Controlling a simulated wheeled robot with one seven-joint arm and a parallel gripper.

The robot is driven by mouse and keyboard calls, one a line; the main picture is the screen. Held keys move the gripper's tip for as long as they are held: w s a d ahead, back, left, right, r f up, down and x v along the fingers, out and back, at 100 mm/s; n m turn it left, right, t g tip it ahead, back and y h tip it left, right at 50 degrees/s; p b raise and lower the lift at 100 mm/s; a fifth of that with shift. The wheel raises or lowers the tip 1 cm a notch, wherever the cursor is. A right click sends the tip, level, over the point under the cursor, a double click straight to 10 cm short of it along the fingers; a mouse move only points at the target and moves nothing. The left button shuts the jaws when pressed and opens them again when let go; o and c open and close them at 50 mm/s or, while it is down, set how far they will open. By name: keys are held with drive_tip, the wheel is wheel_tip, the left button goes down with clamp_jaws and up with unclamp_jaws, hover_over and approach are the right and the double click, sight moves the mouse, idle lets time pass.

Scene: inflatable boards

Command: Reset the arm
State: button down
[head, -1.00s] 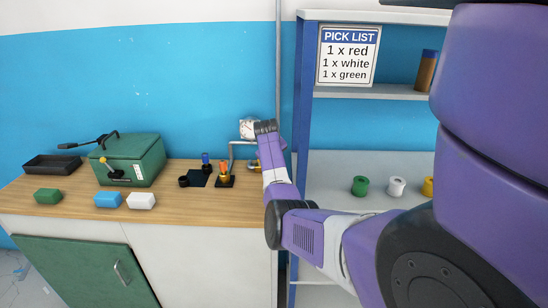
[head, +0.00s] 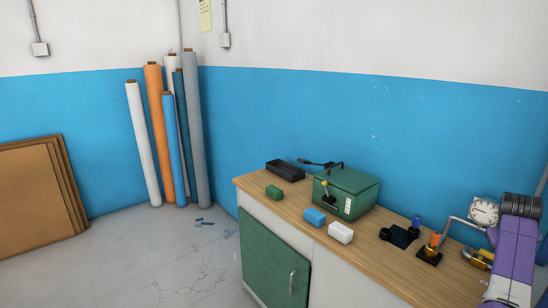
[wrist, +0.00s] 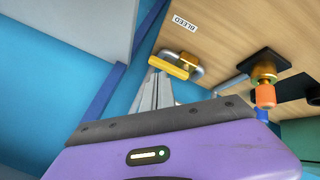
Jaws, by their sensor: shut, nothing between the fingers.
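My gripper (wrist: 154,90) shows in the wrist view as grey fingers close together, shut and empty. Its fingertips appear just below a yellow, brass-like fitting with a grey loop (wrist: 172,66) at the worktop's edge; I cannot tell the gap. In the head view my purple arm (head: 515,250) shows only in part at the lower right, beside the bench. The gripper's fingers cannot be made out there.
Rolls (head: 155,130) lean in the corner. Floor before them is mostly clear.

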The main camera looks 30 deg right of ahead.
drive_tip(key=w+d+r+m+t+h, duration=0.1)
drive_tip(key=w+d+r+t+h, duration=0.15)
drive_tip(key=r, duration=0.35)
drive_tip(key=w+a+t+h, duration=0.1)
drive_tip(key=w+a+h, duration=0.2)
drive_tip(key=w+a+f+n+t, duration=0.25)
drive_tip(key=a+t, duration=0.25)
drive_tip(key=a, duration=1.1)
drive_tip(key=w+a+f+n+t, duration=0.25)
drive_tip(key=w+a+t, duration=0.2)
drive_tip(key=a, duration=1.15)
drive_tip(key=s+a+n+t+y, duration=0.2)
drive_tip(key=s+a+y, duration=0.45)
drive_tip(key=a, duration=0.85)
drive_tip(key=s+a+n+t+y, duration=0.1)
drive_tip(key=s+a+t+y, duration=0.15)
drive_tip(key=s+a, duration=0.95)
drive_tip(key=s+a+f+n+g+y, duration=0.2)
drive_tip(key=s+a+g+y, duration=0.1)
drive_tip(key=a, duration=0.5)
drive_tip(key=shift+s+a+f+y, duration=0.25)
drive_tip(key=shift+s+y, duration=0.3)
drive_tip(key=shift+s, duration=0.4)
drive_tip(key=shift+d, duration=0.15)
